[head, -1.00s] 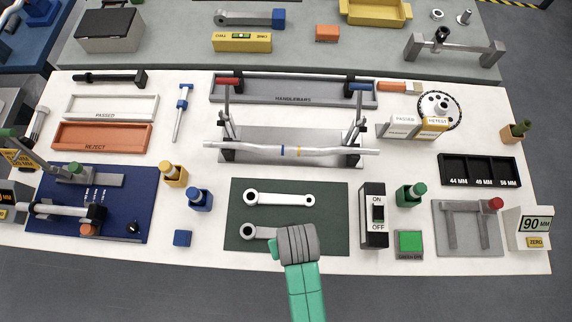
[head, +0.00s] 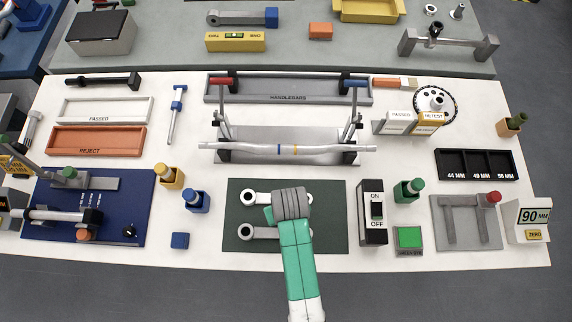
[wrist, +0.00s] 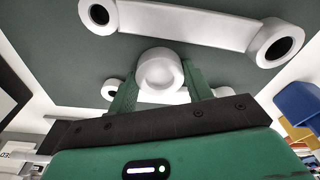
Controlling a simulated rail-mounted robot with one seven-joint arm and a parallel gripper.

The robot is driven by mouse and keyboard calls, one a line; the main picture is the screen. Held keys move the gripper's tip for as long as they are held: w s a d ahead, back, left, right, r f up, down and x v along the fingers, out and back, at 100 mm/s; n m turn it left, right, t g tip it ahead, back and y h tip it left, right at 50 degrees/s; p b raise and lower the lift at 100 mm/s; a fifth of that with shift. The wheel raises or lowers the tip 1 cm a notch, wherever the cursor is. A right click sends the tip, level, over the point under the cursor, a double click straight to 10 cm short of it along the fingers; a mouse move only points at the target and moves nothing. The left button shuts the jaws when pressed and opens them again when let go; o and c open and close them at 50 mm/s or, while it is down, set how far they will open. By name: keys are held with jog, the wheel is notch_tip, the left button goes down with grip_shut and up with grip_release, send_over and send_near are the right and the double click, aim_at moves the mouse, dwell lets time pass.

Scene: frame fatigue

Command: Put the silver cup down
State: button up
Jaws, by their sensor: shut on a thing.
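The silver cup (wrist: 160,72) is a small round pale metal piece in the wrist view, seen end-on with a dished face. My gripper (wrist: 160,80) is shut on it, one green finger at each side. Behind it lies the dark green mat with two silver crank arms. One crank arm (wrist: 190,25) crosses the top of the wrist view; the other (wrist: 115,92) is partly hidden by the cup and gripper. In the head view my grey wrist covers the cup and fingertips, over the dark green mat (head: 330,215). I cannot tell the cup's height above the mat.
A switch box (head: 373,225) stands right of the mat. A blue bottle (head: 196,202) and blue cube (head: 180,240) stand left. A handlebar (head: 290,149) rests on a stand behind. The mat's right part is bare.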

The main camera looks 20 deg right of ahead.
jog(key=o, duration=1.1)
jog(key=shift+f, duration=0.1)
jog(key=shift+c, duration=0.2)
notch_tip(320, 180, up, 12)
jog(key=s+p, duration=0.1)
jog(key=shift+s+p, duration=0.25)
jog(key=shift+p, duration=0.05)
